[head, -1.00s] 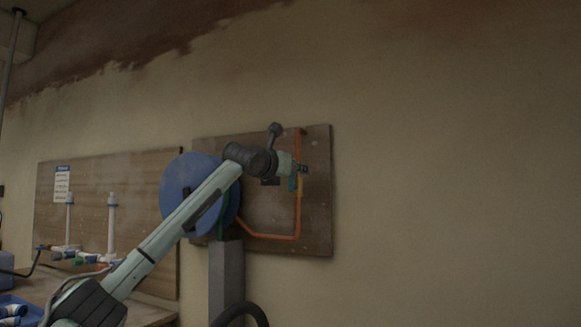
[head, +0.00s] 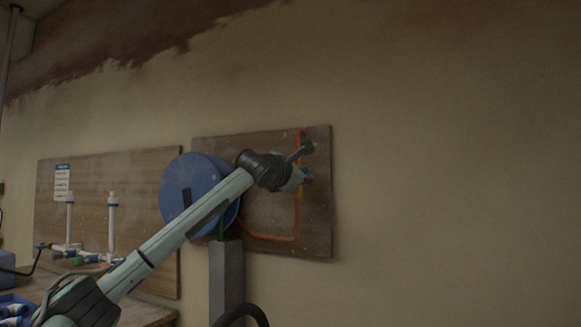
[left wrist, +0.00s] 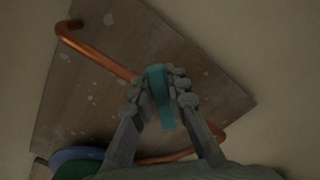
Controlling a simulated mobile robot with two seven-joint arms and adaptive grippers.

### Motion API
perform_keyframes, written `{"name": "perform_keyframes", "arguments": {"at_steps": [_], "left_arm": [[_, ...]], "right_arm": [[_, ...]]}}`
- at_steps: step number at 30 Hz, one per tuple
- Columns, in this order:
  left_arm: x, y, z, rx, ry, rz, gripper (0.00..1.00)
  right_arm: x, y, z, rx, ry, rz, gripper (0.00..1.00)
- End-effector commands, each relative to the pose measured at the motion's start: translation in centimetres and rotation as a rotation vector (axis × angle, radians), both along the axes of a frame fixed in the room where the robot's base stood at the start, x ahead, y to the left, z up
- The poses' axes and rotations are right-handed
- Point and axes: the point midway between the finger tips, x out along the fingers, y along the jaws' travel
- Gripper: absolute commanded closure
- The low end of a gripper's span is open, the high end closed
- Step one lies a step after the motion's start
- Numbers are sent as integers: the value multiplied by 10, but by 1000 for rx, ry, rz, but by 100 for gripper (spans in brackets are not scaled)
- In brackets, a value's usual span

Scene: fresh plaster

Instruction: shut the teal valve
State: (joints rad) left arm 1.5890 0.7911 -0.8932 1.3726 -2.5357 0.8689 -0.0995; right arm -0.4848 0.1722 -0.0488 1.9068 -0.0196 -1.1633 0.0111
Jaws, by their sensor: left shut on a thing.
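The teal valve handle (left wrist: 158,92) sits between the two fingers of my left gripper (left wrist: 160,88) in the left wrist view, on the line of a copper pipe (left wrist: 100,52). The fingers are shut on it, one on each side. In the head view my left gripper (head: 301,178) is at the wooden board (head: 318,220) on the wall, and a bit of teal shows at its tip. The wrist hides most of the valve there. The copper pipe (head: 270,238) runs down and bends left on the board. My right gripper is not in view.
Further left, white pipes (head: 112,225) stand before another board (head: 145,190). The wall to the right is bare.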

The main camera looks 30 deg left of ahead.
Motion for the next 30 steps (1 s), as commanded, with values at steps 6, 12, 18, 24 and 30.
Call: {"name": "perform_keyframes", "arguments": {"at_steps": [6, 12, 18, 24, 30], "left_arm": [[0, 0, -2, 14, 2, 0, 100], [0, -7, -14, 366, 22, -1, 100], [1, -13, -26, 663, 40, 0, 100], [1, -14, -27, 694, 42, 0, 100], [1, -14, -33, 810, 49, 0, 100]], "right_arm": [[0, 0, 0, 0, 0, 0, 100], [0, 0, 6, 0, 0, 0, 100], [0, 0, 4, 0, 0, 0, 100], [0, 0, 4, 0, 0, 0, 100], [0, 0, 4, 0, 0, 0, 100]]}}
